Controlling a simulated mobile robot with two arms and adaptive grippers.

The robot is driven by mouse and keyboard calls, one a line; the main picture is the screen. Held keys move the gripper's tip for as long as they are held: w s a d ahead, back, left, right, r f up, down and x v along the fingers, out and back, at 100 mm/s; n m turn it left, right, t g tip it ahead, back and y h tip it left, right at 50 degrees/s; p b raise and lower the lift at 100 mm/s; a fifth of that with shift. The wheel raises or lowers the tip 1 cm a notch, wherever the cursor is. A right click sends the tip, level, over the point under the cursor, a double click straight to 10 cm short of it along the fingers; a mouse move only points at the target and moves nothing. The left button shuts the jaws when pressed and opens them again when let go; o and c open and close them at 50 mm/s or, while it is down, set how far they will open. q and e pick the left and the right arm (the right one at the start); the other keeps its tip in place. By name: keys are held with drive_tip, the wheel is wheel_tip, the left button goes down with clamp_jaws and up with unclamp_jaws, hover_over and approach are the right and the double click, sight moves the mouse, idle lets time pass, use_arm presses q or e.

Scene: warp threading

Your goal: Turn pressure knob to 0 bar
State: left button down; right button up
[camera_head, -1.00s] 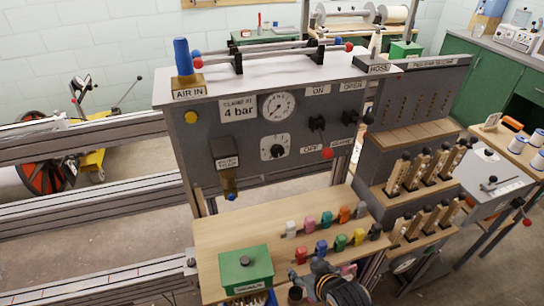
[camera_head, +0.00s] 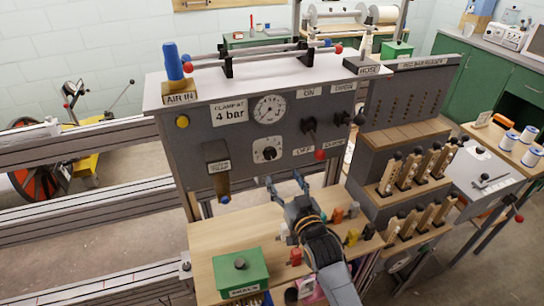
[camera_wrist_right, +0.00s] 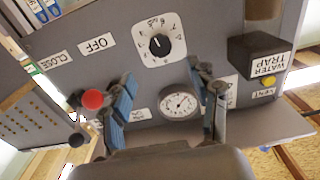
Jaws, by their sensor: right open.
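The pressure knob (camera_head: 269,153) is a small black knob on a white square dial plate, on the grey front panel under the round gauge (camera_head: 269,109). In the right wrist view the knob (camera_wrist_right: 159,44) shows on its numbered plate, ahead of the fingers, with the gauge (camera_wrist_right: 180,105) between them. My right gripper (camera_head: 286,181) is open and empty, below and in front of the knob, apart from it. In the right wrist view its blue-padded fingers (camera_wrist_right: 160,80) are spread wide. My left gripper is not in view.
A red-tipped lever (camera_head: 320,154) and black switches sit right of the knob. The water trap (camera_head: 217,158) hangs at its left. Below are a wooden shelf (camera_head: 230,228) with coloured clips and a green box (camera_head: 240,272).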

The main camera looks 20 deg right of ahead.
sight(271, 156)
drive_tip(key=w, duration=0.5)
drive_tip(key=w+p, duration=0.1)
drive_tip(key=w, duration=0.4)
drive_tip(key=shift+w+a+f, duration=0.1)
drive_tip(key=shift+w+a, duration=0.1)
drive_tip(key=shift+w, duration=0.05)
drive_tip(key=c, duration=1.2)
drive_tip(key=shift+o, duration=0.2)
